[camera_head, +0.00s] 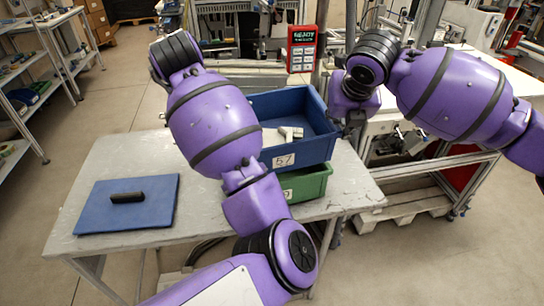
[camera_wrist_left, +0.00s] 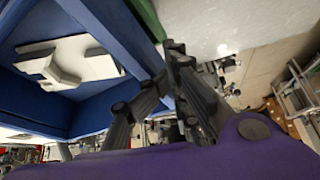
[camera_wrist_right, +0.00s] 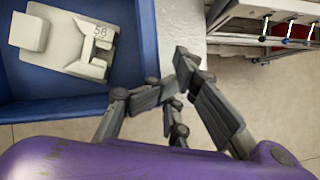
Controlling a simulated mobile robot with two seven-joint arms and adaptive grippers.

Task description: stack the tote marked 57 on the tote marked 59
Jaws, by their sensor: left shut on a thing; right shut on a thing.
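The blue tote marked 57 (camera_head: 286,159) is directly over a green tote (camera_head: 308,185), whose label is mostly hidden by my left arm; only a 9 shows. I cannot tell whether the blue tote rests on the green one or hangs just above it. Pale grey parts (camera_head: 283,134) lie in the blue tote. My right gripper (camera_wrist_right: 177,80) is shut on the blue tote's right wall (camera_wrist_right: 147,35). My left gripper (camera_wrist_left: 168,68) is shut on the blue tote's wall (camera_wrist_left: 112,30) on the opposite side; my arm hides it in the head view.
The totes are at the right end of a grey table (camera_head: 122,160). A blue mat (camera_head: 100,215) with a black handle-like object (camera_head: 127,198) lies at its left. A red-framed sign (camera_head: 302,49) stands behind. Shelves (camera_head: 25,80) are at far left.

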